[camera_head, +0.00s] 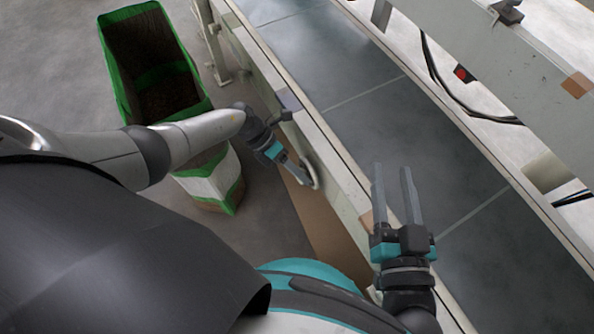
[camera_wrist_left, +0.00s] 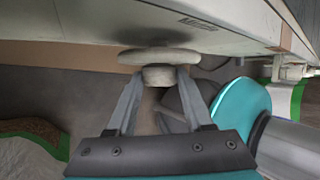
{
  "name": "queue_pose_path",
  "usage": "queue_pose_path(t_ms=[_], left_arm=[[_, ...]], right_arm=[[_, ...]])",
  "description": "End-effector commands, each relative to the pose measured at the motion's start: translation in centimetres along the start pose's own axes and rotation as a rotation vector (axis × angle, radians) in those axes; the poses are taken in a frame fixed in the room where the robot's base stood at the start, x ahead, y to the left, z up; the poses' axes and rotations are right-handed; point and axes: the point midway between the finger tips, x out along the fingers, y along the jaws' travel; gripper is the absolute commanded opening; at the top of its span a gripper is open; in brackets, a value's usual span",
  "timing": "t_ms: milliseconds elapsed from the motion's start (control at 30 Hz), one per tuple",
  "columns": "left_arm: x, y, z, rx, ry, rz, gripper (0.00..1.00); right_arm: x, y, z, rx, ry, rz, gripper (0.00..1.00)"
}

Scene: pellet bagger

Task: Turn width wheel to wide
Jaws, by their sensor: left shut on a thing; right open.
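The pale, round width wheel (camera_head: 314,172) sits on the near side of the conveyor frame in the head view, seen edge-on. In the left wrist view the wheel's disc (camera_wrist_left: 160,56) and its short hub (camera_wrist_left: 158,76) face my gripper. My left gripper (camera_head: 303,176) is shut on the hub, one finger on each side; its fingers also show in the left wrist view (camera_wrist_left: 158,84). No wheel markings are readable. My right gripper (camera_head: 394,172) is open and empty above the conveyor's near edge.
The dark conveyor belt (camera_head: 350,65) runs diagonally, with a pale near rail (camera_head: 345,185) and a far beam (camera_head: 500,70). A green-edged open bag (camera_head: 112,60) of dark material and a green-and-white bag (camera_head: 215,183) stand on the floor at left. Black cables hang beyond the belt.

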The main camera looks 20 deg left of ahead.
Motion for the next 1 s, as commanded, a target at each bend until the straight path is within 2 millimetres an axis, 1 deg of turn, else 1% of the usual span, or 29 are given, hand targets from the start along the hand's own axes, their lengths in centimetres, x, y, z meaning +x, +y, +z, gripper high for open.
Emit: queue_pose_path(t_ms=[33, 700, 733, 900, 1000], left_arm=[[-0.12, 0.22, 0.01, -0.007, 0.0, -0.003, 0.0], [-0.13, 0.26, -0.06, -0.017, 0.004, -0.029, 0.0], [-0.13, 0.26, -0.06, -0.017, 0.004, -0.029, 0.53], [-0.09, 0.2, -0.04, -0.016, 0.004, -0.03, 0.72], [-0.06, 0.16, -0.03, -0.016, 0.004, -0.031, 0.81]], right_arm=[[-0.02, -0.03, 0.0, 0.001, 0.0, 0.0, 0.5], [-0.07, -0.12, -0.17, 0.002, 0.001, -0.002, 0.5], [-0.07, -0.12, -0.17, 0.002, 0.001, -0.002, 0.5], [-0.08, -0.11, -0.16, 0.001, 0.001, -0.002, 0.5], [-0.08, -0.11, -0.15, 0.001, 0.0, -0.002, 0.5]])
